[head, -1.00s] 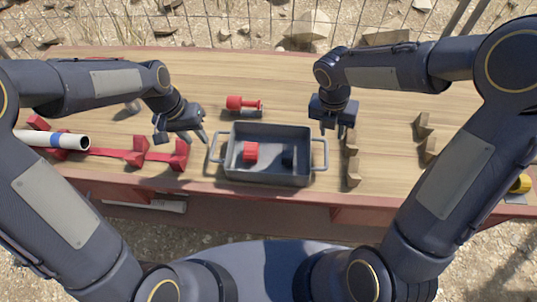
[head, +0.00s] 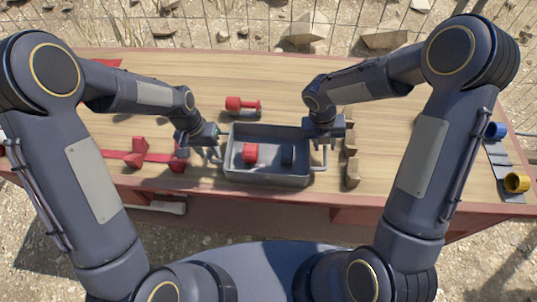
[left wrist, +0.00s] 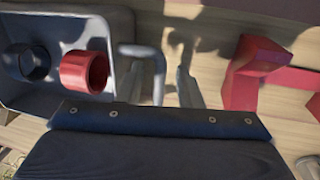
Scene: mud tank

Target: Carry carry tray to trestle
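The grey carry tray (head: 268,181) stands on the wooden table and holds a red cup (head: 250,153) and a dark cup (head: 288,156). The tray also shows in the left wrist view (left wrist: 98,22). My left gripper (head: 215,152) is open at the tray's left handle (left wrist: 158,72), with the handle bar between or close to its fingers. My right gripper (head: 320,148) is low at the right handle (head: 323,165); its fingers look apart but are partly hidden. I cannot tell surely which stand is the trestle; brown wooden supports (head: 352,172) are right of the tray.
A red stand (head: 138,155) lies left of the tray, close to my left gripper. A red tool (head: 240,104) lies behind the tray. Blue (head: 496,130) and yellow (head: 517,182) rings are at the right end. The table's back middle is clear.

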